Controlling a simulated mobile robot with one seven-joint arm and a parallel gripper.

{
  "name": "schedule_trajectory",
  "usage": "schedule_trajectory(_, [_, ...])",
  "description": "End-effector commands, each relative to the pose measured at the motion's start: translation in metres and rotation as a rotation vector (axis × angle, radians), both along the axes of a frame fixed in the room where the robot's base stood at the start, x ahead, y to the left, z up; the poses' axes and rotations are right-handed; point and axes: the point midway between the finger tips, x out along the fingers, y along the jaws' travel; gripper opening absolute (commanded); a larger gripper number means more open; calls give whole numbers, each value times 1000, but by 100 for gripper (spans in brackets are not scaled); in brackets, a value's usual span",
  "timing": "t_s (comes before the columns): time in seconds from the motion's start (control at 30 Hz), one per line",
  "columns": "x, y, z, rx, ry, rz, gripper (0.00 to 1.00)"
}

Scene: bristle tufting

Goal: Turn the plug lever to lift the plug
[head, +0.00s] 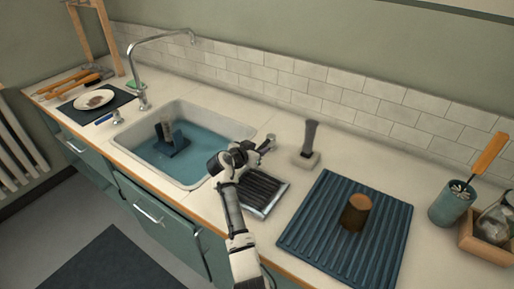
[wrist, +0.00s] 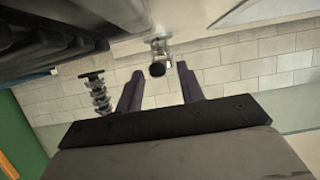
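My gripper (head: 256,147) is above the counter just right of the sink, by the drying rack. In the wrist view its two dark fingers (wrist: 160,85) are apart. A small metal fitting with a dark round end, apparently the plug lever (wrist: 158,58), shows between and beyond the fingertips. I cannot tell whether either finger touches it. In the head view a small metal piece (head: 269,139) shows at the fingertips. The sink (head: 196,108) holds blue water (head: 205,143). The plug itself is not discernible.
A tap (head: 143,98) is behind the sink. A dark upright piece on a pale base (head: 306,160) stands right of my gripper. A ribbed blue mat (head: 325,240) carries a brown cylinder (head: 356,212). The tiled wall (head: 300,80) is behind.

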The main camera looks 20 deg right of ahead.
Motion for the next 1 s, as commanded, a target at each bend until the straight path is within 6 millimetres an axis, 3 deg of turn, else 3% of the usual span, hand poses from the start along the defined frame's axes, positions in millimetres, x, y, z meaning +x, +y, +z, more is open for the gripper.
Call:
schedule_trajectory(0.3, [1,-1,-1,0,0,1,37])
schedule_trajectory(0.6, [1,-1,-1,-1,1,0,0])
schedule_trajectory(1.0, [3,-1,-2,0,1,-2,0])
